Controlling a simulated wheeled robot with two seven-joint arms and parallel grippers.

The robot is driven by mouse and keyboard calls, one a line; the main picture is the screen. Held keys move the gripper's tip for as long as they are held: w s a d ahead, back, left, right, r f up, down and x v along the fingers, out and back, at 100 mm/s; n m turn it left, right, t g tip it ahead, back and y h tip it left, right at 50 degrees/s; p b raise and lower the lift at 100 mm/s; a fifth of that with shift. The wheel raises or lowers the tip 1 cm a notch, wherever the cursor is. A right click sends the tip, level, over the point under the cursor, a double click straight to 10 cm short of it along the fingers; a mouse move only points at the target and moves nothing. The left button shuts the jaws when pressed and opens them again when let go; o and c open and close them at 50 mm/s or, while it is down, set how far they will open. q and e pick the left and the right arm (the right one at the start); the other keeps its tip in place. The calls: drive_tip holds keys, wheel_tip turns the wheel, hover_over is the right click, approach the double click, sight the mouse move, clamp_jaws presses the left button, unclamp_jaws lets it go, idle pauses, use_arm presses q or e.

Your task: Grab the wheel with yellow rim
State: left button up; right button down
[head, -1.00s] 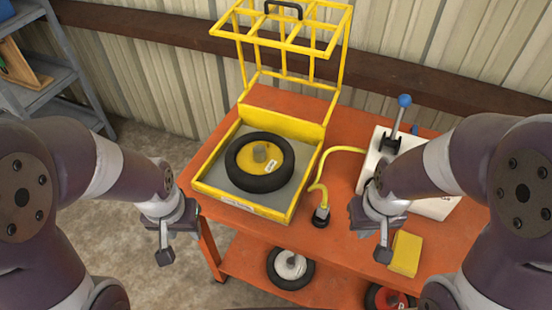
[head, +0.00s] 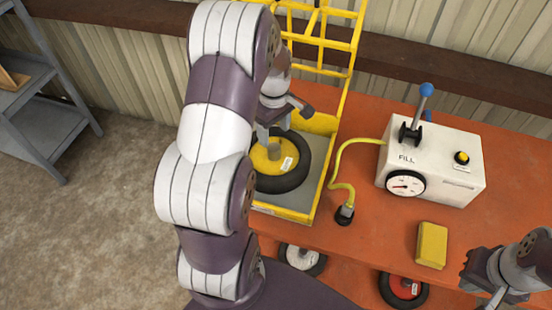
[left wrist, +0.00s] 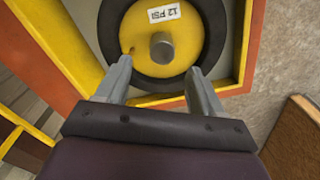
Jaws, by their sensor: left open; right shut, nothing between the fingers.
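The wheel with the yellow rim (head: 268,160) lies flat in a yellow-edged tray (head: 318,200) on the orange table. It has a black tyre, a grey centre hub and a white label. In the left wrist view the wheel (left wrist: 190,40) shows its label, reading 12 PSI, and the hub. My left gripper (head: 280,120) is over the wheel, partly hidden by my own arm. In the left wrist view its fingers (left wrist: 158,82) are apart with the hub ahead between them, nothing held. My right gripper (head: 482,275) is shut and empty at the table's front right.
A white FILL box (head: 440,160) with gauge and blue-knobbed lever stands right of the tray. A yellow hose (head: 338,170) and a yellow block (head: 432,245) are nearby. A yellow cage (head: 335,40) rises behind. Other wheels, one red-rimmed (head: 404,288), sit below.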

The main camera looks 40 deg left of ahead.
sight(274, 146)
use_arm(q)
wheel_tip(274, 146, down, 8)
drive_tip(key=shift+s+r+p, duration=0.1)
drive_tip(key=shift+s+p, duration=0.05)
drive_tip(key=shift+p, duration=0.2)
drive_tip(key=c, duration=1.2)
clamp_jaws()
drive_tip(key=shift+r, duration=0.15)
